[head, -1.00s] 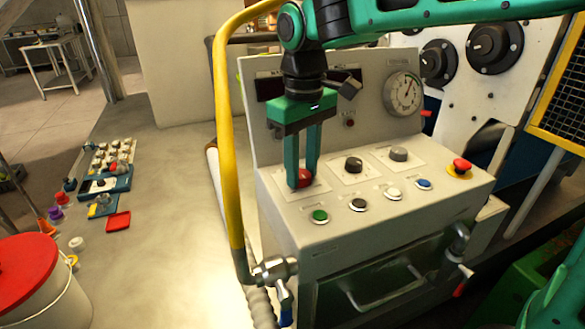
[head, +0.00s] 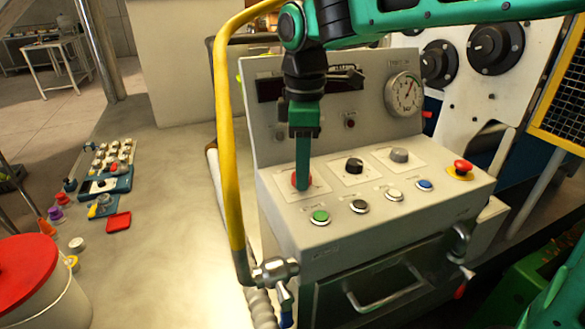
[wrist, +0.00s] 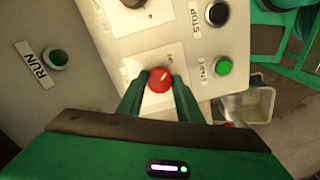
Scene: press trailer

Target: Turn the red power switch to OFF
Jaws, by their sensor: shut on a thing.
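The red power switch (head: 297,181) is a round knob on a white plate at the left of the sloped control panel. In the wrist view the red knob (wrist: 159,80) has a pale pointer mark on top, and small lettering stands beside it on the plate; only part of it can be read. My gripper (head: 302,180) points down at the knob. Its two green fingers (wrist: 158,86) are shut on the knob from both sides. In the head view the fingers line up one behind the other and hide part of the knob.
A black knob (head: 354,166) and a grey knob (head: 399,155) sit right of the switch. Green (head: 320,217), black, white and blue buttons line the front, with a red emergency button (head: 462,167) at the right. A yellow rail (head: 226,130) stands close left.

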